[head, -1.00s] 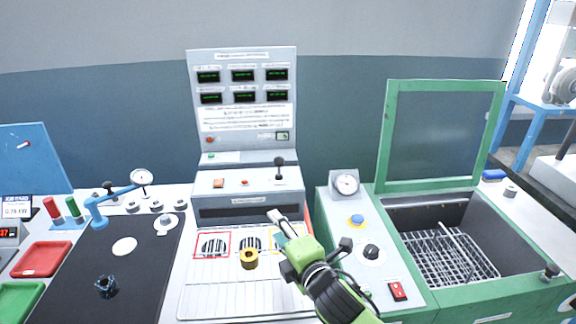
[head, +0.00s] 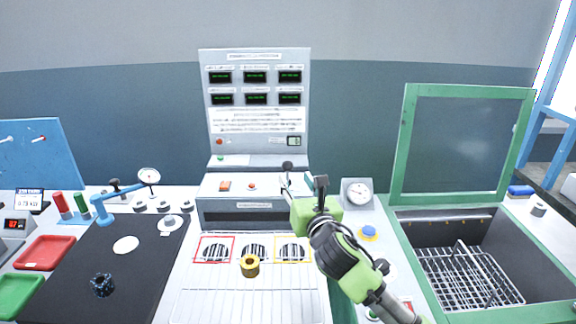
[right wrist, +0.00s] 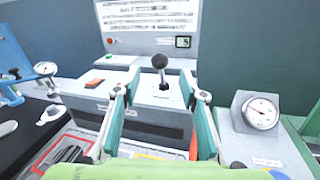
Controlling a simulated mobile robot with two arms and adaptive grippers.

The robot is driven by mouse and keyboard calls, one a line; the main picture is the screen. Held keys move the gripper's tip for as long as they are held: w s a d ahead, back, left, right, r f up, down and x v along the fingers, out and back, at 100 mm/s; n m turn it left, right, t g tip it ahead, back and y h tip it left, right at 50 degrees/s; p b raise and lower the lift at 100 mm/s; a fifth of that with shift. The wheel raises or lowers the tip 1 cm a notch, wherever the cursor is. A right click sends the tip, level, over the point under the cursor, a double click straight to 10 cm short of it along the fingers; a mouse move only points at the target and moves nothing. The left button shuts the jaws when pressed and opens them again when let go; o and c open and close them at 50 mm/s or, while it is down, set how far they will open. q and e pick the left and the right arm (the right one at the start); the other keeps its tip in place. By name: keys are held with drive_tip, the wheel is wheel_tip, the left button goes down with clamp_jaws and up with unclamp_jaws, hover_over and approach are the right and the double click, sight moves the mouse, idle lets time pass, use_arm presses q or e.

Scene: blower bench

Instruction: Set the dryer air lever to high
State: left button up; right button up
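The air lever, a stalk with a round black knob (head: 287,167), stands on the ledge of the grey dryer (head: 256,217). In the right wrist view its knob (right wrist: 160,62) and stalk rise from a white plate, roughly upright. My right gripper (head: 303,186) is close in front of the lever, partly covering its lower part in the head view. In the right wrist view the gripper (right wrist: 160,95) is open, its fingers on either side of the line to the lever and nothing between them. I cannot tell any contact. My left gripper is not in view.
An orange switch (head: 224,186) and a red button (head: 252,186) sit left of the lever. A dial gauge (head: 357,192) stands at right, beside a green-framed tank (head: 455,314).

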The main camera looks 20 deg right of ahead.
sight(289, 168)
drive_tip(key=w, duration=0.8)
drive_tip(key=shift+w+d, duration=0.1)
drive_tip(key=shift+w, duration=0.3)
clamp_jaws()
